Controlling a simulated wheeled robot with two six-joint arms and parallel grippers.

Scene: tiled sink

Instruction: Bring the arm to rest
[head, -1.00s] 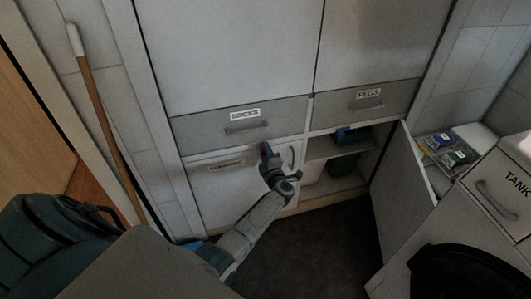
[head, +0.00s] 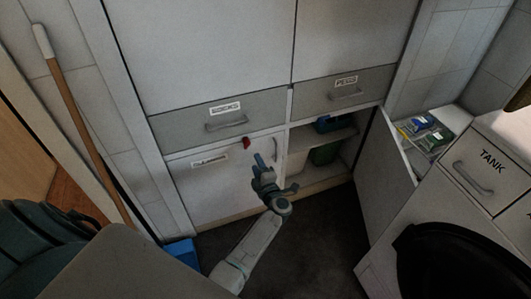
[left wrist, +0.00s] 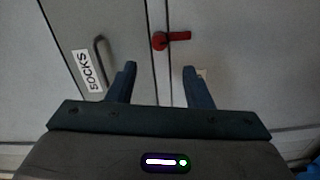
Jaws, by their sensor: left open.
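My left gripper (head: 275,174) is open and empty in front of the lower left cabinet door (head: 215,185). In the left wrist view its two fingers (left wrist: 160,72) are spread with a clear gap between them. A red latch (head: 246,142) sits at the top edge of that door, apart from the fingers. The latch also shows beyond the fingertips in the left wrist view (left wrist: 172,40). The lower left door appears shut. My right gripper is not in view.
The right cabinet door (head: 388,180) stands open, showing shelves with a blue item (head: 328,124) and a green bin (head: 323,154). A SOCKS drawer (head: 205,124) is shut above. A wooden-handled pole (head: 85,130) leans at left. Dark floor (head: 315,240) is clear in front.

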